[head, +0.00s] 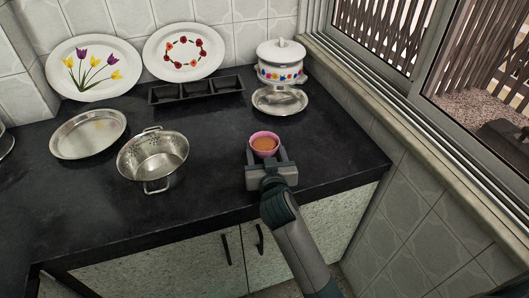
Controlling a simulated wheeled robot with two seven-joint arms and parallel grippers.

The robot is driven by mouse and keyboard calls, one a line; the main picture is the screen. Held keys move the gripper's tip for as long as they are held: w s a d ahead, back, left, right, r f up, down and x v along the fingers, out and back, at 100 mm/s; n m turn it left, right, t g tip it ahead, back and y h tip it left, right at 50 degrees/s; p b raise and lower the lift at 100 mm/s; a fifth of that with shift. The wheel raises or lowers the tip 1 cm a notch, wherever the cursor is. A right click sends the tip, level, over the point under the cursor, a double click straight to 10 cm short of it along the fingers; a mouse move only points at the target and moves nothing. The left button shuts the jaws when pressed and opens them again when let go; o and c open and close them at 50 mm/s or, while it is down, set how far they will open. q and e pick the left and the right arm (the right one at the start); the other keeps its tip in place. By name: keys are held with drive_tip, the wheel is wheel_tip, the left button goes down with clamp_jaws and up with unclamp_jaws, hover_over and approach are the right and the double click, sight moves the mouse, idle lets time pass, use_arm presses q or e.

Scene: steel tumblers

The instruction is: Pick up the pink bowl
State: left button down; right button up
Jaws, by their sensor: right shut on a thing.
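The pink bowl (264,136) is in the head view, right of centre over the dark counter. It is small and upright, with an orange-brown inside or content. My right gripper (265,155) reaches it from the front edge of the counter, with a finger on each side of the bowl. The gripper is shut on the bowl. I cannot tell whether the bowl touches the counter or is slightly above it. The gripper hides the bowl's lower front. My left gripper is not in view.
A steel colander (153,158) and round metal tray (88,134) stand at left. A black three-part tray (196,89), metal dish (280,100) and white lidded pot (281,52) stand behind. Two floral plates lean on the wall. The counter (340,160) is clear at right, beside the window wall.

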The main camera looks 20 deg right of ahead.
drive_tip(key=r, duration=0.2)
drive_tip(key=shift+s+d+r, duration=0.2)
drive_tip(key=shift+d+r, duration=0.15)
drive_tip(key=shift+d, duration=0.05)
drive_tip(key=s+d+r, duration=0.5)
drive_tip(key=d+r, duration=0.1)
drive_tip(key=d, duration=0.3)
drive_tip(key=shift+s+d+r, duration=0.2)
